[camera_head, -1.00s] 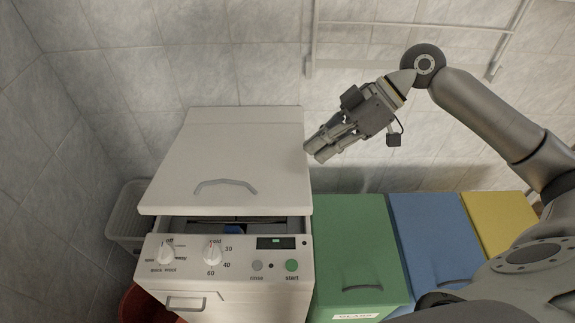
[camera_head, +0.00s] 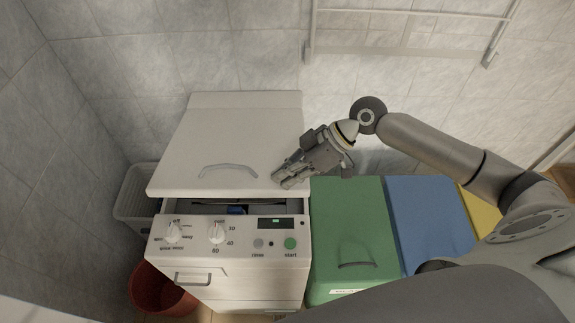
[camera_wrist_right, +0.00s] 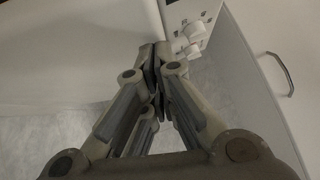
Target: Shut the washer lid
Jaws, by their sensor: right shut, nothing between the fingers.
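The washer (camera_head: 215,262) is white, with dials and buttons on its front panel. Its white lid (camera_head: 240,135) has a curved grey handle and is tilted, with its front edge raised above the panel. A dark gap with something blue inside shows under that edge. My right gripper (camera_head: 280,182) is shut and empty, over the right part of the lid by its front right corner; I cannot tell whether it touches. In the right wrist view, the gripper (camera_wrist_right: 155,52) has its fingertips together near the pale lid (camera_wrist_right: 70,45) and the panel knobs. My left gripper is not in view.
Green (camera_head: 350,225), blue (camera_head: 428,215) and yellow (camera_head: 482,212) bins stand right of the washer. A pale basket (camera_head: 132,205) is at its left and a red bucket (camera_head: 150,290) at its front left. A wall rack (camera_head: 410,50) hangs behind.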

